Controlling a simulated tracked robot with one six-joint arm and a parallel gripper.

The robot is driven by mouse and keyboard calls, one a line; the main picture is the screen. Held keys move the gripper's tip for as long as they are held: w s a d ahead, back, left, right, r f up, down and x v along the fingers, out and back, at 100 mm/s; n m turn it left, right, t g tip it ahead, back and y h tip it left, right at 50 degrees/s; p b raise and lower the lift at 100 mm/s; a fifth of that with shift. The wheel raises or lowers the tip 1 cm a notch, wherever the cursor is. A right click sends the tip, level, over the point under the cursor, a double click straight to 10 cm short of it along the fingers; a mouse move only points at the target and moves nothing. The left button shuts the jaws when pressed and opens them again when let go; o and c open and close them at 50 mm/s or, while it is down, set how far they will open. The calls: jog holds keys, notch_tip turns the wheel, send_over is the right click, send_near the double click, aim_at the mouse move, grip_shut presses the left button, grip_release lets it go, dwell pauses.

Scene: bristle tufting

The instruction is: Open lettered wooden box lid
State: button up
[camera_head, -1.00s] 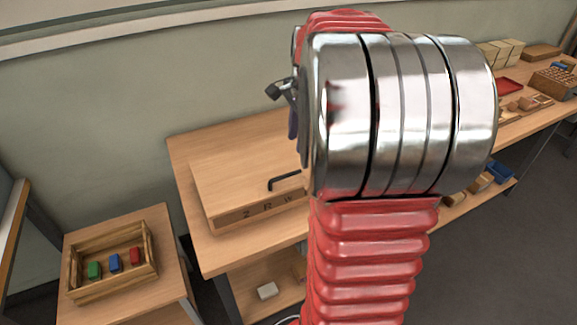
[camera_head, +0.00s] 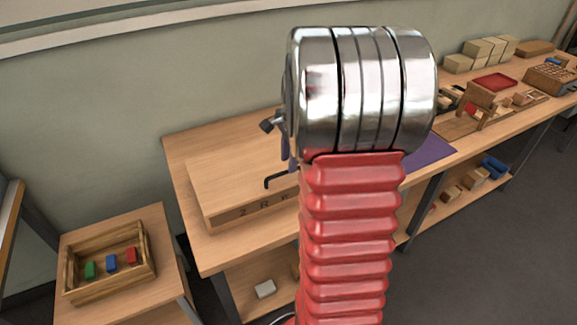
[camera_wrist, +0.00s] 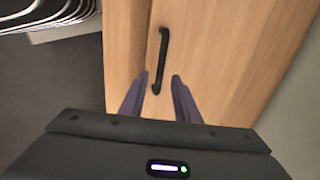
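The lettered wooden box (camera_head: 226,217) sits on the workbench, its lid (camera_head: 228,170) flat and shut. Dark letters run along its front face, partly hidden by my arm. A black bar handle (camera_head: 276,181) is fixed at the lid's front edge; it also shows in the wrist view (camera_wrist: 163,50). My gripper (camera_wrist: 158,76) is open, its two purple fingers apart with the handle's near end between them in that picture. I cannot tell whether the fingers reach down around the handle. In the head view only a bit of the gripper shows, above the handle.
A small side table at left holds a wooden crate (camera_head: 72,290) with green, blue and red blocks. A purple mat (camera_head: 430,152) lies on the bench right of my arm. Wooden blocks, a red tray (camera_head: 493,82) and fixtures stand farther right. A pale block (camera_head: 265,289) lies on the lower shelf.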

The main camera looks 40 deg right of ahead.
jog(key=shift+w+d+f, duration=0.1)
jog(key=shift+w+f, duration=0.1)
jog(key=shift+f, duration=0.7)
jog(key=shift+w+f, duration=0.15)
jog(key=shift+f, duration=0.7)
jog(key=shift+c, duration=0.4)
grip_shut()
